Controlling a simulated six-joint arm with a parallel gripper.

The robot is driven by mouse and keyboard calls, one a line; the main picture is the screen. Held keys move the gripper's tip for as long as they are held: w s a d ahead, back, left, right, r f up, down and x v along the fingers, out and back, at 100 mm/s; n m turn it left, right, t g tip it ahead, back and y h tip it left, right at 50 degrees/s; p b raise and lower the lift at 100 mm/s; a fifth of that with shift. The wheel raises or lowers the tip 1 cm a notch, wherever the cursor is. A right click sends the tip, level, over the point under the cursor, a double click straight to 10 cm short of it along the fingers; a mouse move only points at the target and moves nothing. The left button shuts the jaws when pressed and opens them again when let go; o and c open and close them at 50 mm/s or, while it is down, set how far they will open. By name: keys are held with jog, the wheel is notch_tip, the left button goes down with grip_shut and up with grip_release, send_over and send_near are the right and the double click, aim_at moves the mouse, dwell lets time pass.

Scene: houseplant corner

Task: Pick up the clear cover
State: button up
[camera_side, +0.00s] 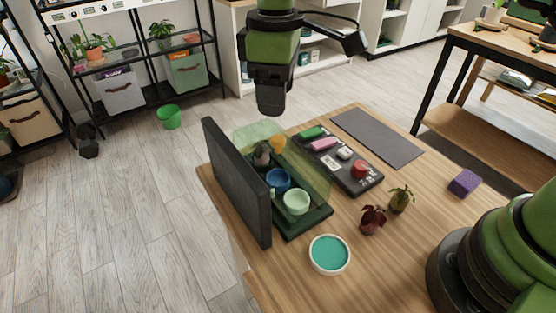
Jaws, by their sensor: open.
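The clear cover (258,131) is a see-through, green-tinted box. It stands over the dark green tray (305,222) on the wooden table, just right of an upright dark panel. Through or beside it show a small plant, a yellow-orange item, a blue pot (278,180) and a pale green pot (296,202); I cannot tell exactly which of them it encloses. My gripper (271,110) hangs pointing down above the far end of the cover, apart from it. It is open and holds nothing visible; the gap between its fingers is hard to make out.
The dark panel (238,182) stands upright close along the cover's left side. A black tray (362,183) with small items lies close on its right. Two small plants (372,219), a teal-filled dish (329,254) and a purple block (464,183) stand nearer. The grey mat (378,137) is bare.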

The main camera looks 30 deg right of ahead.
aim_at(278, 138)
jog(key=f, duration=0.9)
jog(key=shift+s, duration=0.25)
grip_shut()
